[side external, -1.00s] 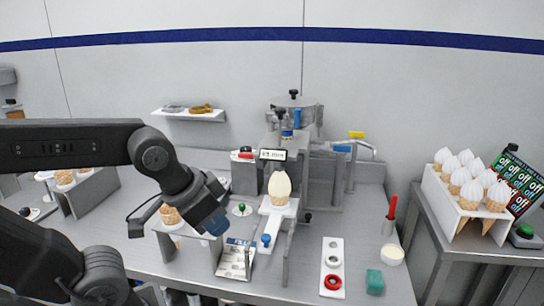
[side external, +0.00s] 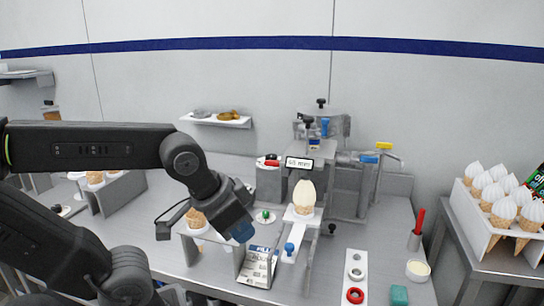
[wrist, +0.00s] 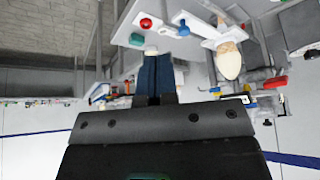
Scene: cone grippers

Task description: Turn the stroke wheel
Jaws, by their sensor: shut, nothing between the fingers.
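My gripper (side external: 243,232) has blue fingers, shut and empty, held above the bench to the left of the filling machine (side external: 318,135). The fingers also show shut in the wrist view (wrist: 157,76). The machine has a small display (side external: 299,162) with text too small to read surely. A white disc with a green knob (side external: 265,215) lies right of my gripper, and a red-and-white part with a dark top (side external: 268,161) sits left of the display. I cannot tell which part is the stroke wheel. My gripper appears apart from all of these.
A filled cone (side external: 304,194) stands on a white arm with a blue knob (side external: 289,248). A cone stand (side external: 188,236) is close on the left. A white strip with rings (side external: 355,277) and a teal block (side external: 399,295) lie right.

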